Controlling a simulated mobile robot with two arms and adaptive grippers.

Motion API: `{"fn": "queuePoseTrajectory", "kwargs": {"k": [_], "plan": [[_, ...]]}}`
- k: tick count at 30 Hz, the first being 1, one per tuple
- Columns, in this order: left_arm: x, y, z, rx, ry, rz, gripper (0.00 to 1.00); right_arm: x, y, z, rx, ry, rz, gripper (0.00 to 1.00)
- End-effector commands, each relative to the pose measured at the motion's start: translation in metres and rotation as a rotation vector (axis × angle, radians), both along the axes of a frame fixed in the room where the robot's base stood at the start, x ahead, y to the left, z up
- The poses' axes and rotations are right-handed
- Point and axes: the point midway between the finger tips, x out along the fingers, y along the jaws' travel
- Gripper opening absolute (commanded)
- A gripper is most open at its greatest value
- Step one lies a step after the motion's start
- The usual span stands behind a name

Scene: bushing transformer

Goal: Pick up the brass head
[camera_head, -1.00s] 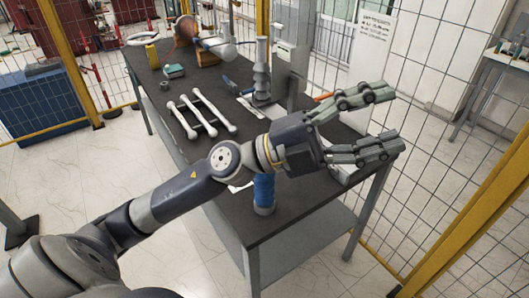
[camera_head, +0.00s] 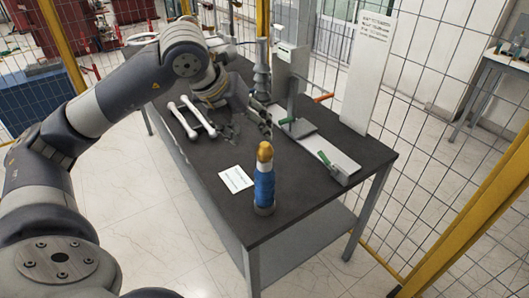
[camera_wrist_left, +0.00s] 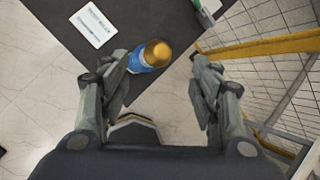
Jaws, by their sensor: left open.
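The brass head (camera_head: 265,151) is a rounded gold cap on top of a blue cylinder (camera_head: 264,186), which stands upright near the table's front corner. My left gripper (camera_head: 248,122) is open and empty, behind and slightly left of the brass head in the head view. In the left wrist view the brass head (camera_wrist_left: 157,53) shows between the two spread fingers (camera_wrist_left: 160,72), closer to the left one. The left finger covers part of the blue cylinder (camera_wrist_left: 137,62) there. I see no contact with the head. My right gripper is in neither view.
A white card (camera_head: 236,179) lies on the dark table (camera_head: 205,160) left of the cylinder. Green-handled clamps (camera_head: 329,162) sit at the right. A grey ribbed post (camera_head: 262,75) and white rods (camera_head: 183,118) stand or lie farther back. Wire fencing (camera_head: 440,90) borders the right side.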

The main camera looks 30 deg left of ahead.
Motion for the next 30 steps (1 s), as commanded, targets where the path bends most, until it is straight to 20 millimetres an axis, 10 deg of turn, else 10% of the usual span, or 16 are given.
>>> {"fn": "queuePoseTrajectory", "kwargs": {"k": [30], "plan": [[0.041, -0.006, -0.079, -0.003, 0.0, -0.006, 0.53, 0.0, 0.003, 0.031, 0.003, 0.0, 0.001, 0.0]]}}
